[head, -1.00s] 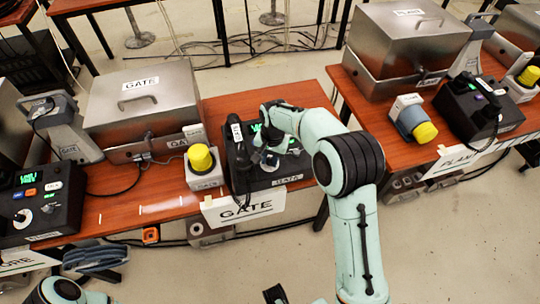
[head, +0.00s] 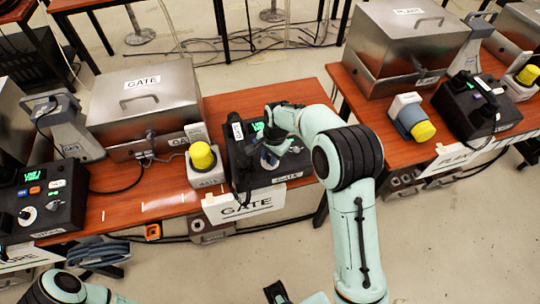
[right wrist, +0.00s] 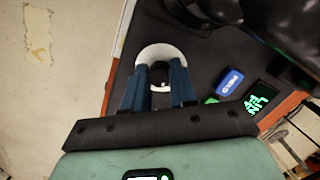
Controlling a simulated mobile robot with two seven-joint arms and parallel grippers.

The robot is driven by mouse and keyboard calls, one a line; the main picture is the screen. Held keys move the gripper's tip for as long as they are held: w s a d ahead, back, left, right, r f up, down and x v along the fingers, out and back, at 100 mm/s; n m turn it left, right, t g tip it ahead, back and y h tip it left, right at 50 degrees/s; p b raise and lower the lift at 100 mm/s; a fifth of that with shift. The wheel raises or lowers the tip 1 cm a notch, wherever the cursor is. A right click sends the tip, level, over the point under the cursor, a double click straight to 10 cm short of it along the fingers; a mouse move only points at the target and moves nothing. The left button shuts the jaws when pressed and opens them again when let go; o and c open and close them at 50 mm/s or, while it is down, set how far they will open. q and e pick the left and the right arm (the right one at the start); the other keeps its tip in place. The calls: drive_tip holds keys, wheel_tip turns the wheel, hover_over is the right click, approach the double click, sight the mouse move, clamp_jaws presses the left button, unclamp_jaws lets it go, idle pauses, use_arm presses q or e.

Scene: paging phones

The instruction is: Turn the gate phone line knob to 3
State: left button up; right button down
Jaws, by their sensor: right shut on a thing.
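The gate phone (head: 290,166) is a dark box with a lit green display, on the wooden table behind the white GATE sign (head: 243,203). My right gripper (head: 270,157) reaches down over its front face. In the right wrist view, my right gripper (right wrist: 157,78) has its two blue fingers on either side of a dark knob (right wrist: 160,72) and is shut on it. A white round dial (right wrist: 157,48) surrounds the knob. The fingers hide part of the dial, and I cannot read its numbers or the knob's setting.
A black handset (head: 238,140) stands at the phone's left side. A yellow-capped beacon (head: 202,157) is left of it. A steel GATE case (head: 142,100) stands behind. Other phones stand at the far left (head: 40,205) and right (head: 478,108). A gap separates the two tables.

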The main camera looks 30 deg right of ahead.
drive_tip(key=shift+r, duration=0.1)
drive_tip(key=c, duration=0.9)
unclamp_jaws()
drive_tip(key=r, duration=0.4)
drive_tip(key=r+p, duration=0.1)
drive_tip(key=r, duration=0.4)
drive_tip(key=s+d+r, duration=0.1)
drive_tip(key=r, duration=0.3)
drive_tip(key=shift+d+r, duration=0.1)
drive_tip(key=shift+r, duration=0.05)
drive_tip(key=shift+s, duration=0.1)
